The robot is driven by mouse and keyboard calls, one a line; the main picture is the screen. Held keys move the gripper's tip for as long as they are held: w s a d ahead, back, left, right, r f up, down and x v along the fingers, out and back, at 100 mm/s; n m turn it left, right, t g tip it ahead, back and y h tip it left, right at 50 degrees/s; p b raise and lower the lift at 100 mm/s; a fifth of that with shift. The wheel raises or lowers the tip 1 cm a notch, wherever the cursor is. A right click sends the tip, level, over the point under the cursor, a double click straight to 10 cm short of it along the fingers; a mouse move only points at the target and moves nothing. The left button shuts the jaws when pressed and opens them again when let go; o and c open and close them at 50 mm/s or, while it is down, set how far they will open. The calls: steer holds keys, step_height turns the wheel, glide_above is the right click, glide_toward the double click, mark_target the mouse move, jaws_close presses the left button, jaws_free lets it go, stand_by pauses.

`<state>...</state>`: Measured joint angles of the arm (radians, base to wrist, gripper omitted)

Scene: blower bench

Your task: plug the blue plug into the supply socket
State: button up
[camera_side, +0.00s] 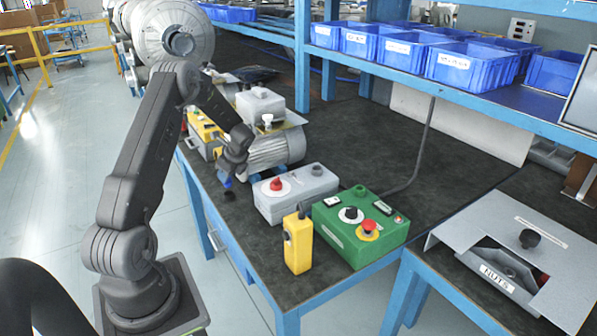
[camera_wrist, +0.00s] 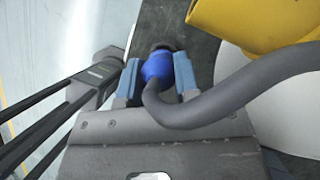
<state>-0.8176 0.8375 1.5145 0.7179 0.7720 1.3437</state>
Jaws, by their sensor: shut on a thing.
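The blue plug (camera_wrist: 157,70) is held between the two finger pads of my gripper (camera_wrist: 160,80), which is shut on it. A thick grey cable leaves the plug and bends to the right. In the side view my gripper (camera_side: 229,178) points down near the left edge of the bench, beside the motor, with the blue plug (camera_side: 227,184) at its tip. A yellow housing (camera_side: 298,245) with a round grey fitting on its left face stands against the green control box (camera_side: 360,235); it looks like the supply socket. The plug is well apart from it.
A grey box (camera_side: 296,196) with a red button lies between my gripper and the green box. The grey motor (camera_side: 275,150) stands behind my gripper. A yellow part (camera_wrist: 265,22) is close by at upper right in the wrist view. The bench top (camera_side: 375,135) behind is clear.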

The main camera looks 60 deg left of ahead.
stand_by(0.3)
